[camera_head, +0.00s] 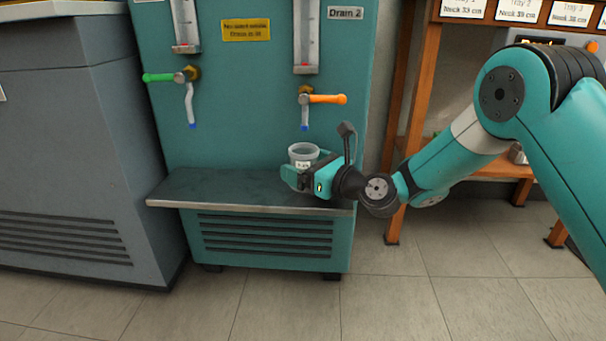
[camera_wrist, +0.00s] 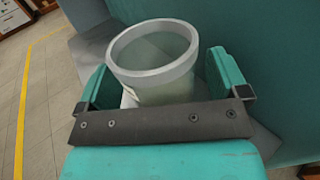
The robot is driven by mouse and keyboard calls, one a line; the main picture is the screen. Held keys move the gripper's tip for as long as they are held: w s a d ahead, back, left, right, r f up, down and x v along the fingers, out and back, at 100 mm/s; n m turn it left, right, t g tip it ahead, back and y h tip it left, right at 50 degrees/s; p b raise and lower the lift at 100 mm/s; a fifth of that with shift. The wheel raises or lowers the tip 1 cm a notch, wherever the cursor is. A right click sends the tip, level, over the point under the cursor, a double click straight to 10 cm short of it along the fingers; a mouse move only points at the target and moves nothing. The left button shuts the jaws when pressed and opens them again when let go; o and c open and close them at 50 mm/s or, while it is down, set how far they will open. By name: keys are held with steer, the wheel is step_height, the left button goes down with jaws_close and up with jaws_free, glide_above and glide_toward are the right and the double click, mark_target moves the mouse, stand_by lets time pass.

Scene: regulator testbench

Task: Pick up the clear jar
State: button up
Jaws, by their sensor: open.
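The clear jar (camera_head: 303,152) stands upright on the grey shelf (camera_head: 220,188) of the teal bench, below the drain with the orange handle. It has a pale label, and its open rim shows in the wrist view (camera_wrist: 150,50). My gripper (camera_head: 298,176) is at the shelf from the right, low beside the jar. In the wrist view the gripper (camera_wrist: 160,85) is open, with one teal finger on each side of the jar. A gap shows between the jar and the right finger. The jar's base is hidden behind the gripper.
Above the jar hangs a drain spout (camera_head: 304,122) with an orange handle (camera_head: 328,99). A green-handled tap (camera_head: 165,77) is to the left. A grey cabinet (camera_head: 70,150) stands left, and a wooden rack (camera_head: 415,110) stands right. The shelf left of the jar is clear.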

steer(key=c, duration=1.1)
steer(key=shift+r, duration=0.1)
steer(key=shift+r+p, duration=0.4)
steer(key=shift+p, duration=0.1)
steer(key=p+v, duration=0.1)
steer(key=v, duration=0.2)
steer(key=p+v, duration=0.1)
steer(key=v, duration=0.1)
steer(key=p+v, duration=0.1)
steer(key=v, duration=0.2)
steer(key=shift+s+d+r, duration=0.15)
steer(key=shift+d+r, duration=0.2)
steer(key=b+v, duration=0.9)
steer(key=shift+s, duration=0.1)
